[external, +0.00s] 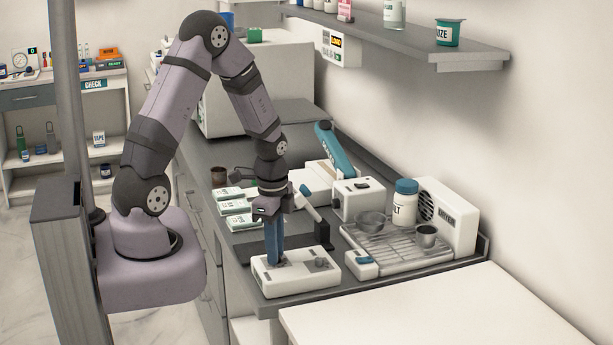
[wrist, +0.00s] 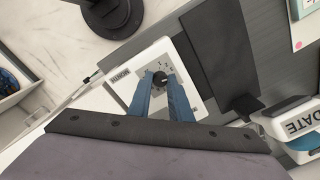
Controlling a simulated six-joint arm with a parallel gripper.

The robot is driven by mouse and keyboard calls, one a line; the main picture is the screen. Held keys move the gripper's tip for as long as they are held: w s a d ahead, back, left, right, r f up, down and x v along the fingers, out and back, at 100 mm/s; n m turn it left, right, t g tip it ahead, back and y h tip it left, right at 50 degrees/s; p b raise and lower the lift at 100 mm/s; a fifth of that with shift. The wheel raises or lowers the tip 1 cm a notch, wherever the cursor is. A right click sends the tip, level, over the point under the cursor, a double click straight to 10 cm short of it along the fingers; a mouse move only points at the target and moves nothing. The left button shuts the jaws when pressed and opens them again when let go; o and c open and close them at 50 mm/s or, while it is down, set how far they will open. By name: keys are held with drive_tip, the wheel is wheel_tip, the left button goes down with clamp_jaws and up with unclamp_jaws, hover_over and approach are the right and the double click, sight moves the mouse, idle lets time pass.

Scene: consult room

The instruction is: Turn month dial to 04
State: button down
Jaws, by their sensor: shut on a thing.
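A white box (external: 300,284) stands near the counter's front end. It also shows in the wrist view (wrist: 138,62), with a label that appears to read MONTH upside down. A dark round month dial (wrist: 160,79) with small marks around it sits on its top face. My gripper (external: 274,262) points down at the left part of the box. In the wrist view the blue fingers of my gripper (wrist: 161,84) are shut on the dial, one on each side. The marks are too small to read, so I cannot tell the dial's setting. The fingers hide part of the box.
A dark mat (wrist: 219,62) lies beside the box. A wire rack (external: 395,240) with metal cups and a white jar (external: 405,203) stands to the right. White trays (external: 233,207) lie behind my gripper. A white table (external: 430,315) is in front.

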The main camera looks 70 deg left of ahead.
drive_tip(key=shift+w+r+m, duration=0.1)
drive_tip(key=shift+m, duration=0.6)
drive_tip(key=c, duration=1.6)
unclamp_jaws()
drive_tip(key=shift+d+r+b, duration=0.1)
drive_tip(key=shift+r+b, duration=0.8)
drive_tip(key=shift+r, duration=2.75)
